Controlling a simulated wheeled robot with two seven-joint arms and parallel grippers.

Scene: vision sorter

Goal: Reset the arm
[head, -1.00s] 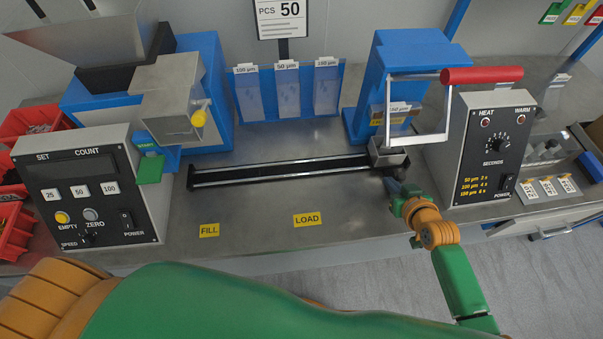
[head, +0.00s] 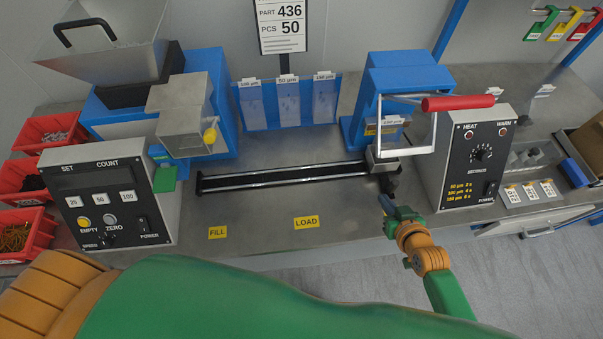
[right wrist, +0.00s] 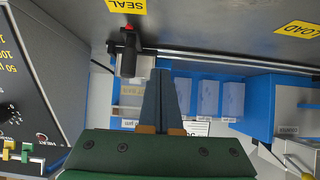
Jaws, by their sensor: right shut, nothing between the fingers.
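My right gripper (head: 388,206) is at the bench's front edge, its blue-grey fingers pointing toward the back. In the right wrist view the fingers (right wrist: 161,98) are pressed together with nothing between them. The small metal carriage (head: 383,163) sits at the right end of the black rail (head: 285,177), just beyond my fingertips. Its dark handle (right wrist: 129,52) with a red button shows beside the fingers, apart from them. My left gripper is out of view; a large green arm link of mine fills the lower foreground.
The heat box (head: 472,160) stands right of my right gripper, near the blue sealer (head: 400,85) with its red-handled lever (head: 459,103). The count box (head: 107,205) and red bins (head: 50,134) are at left. The bench around the LOAD label (head: 306,222) is clear.

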